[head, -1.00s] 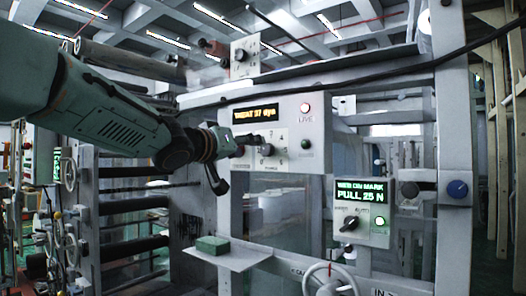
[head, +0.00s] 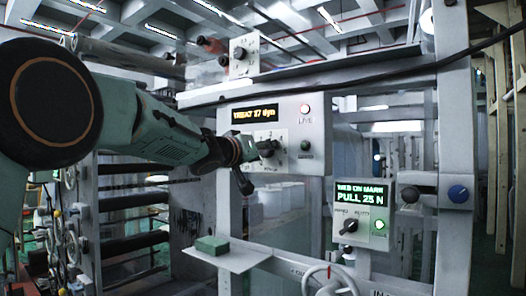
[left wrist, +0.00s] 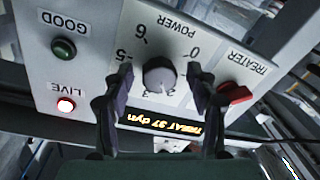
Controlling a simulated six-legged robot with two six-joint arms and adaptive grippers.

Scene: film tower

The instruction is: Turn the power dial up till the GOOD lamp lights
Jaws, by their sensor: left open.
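The power dial (left wrist: 160,75) is a round grey knob on a pale panel marked POWER, with numbers around it. My left gripper (left wrist: 160,80) is open, with one finger on each side of the dial; I cannot tell whether they touch it. In the head view the gripper (head: 262,150) is in front of the panel and hides much of the dial. The GOOD lamp (left wrist: 64,48) is dark green and unlit; it also shows in the head view (head: 305,146). The LIVE lamp (left wrist: 66,104) glows red. The display (head: 255,113) reads TREAT 37 dyn. My right gripper is out of view.
A red switch (left wrist: 235,93) marked TREATER sits close beside one finger. A green block (head: 212,245) lies on a shelf. A black cable (head: 370,78) crosses above.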

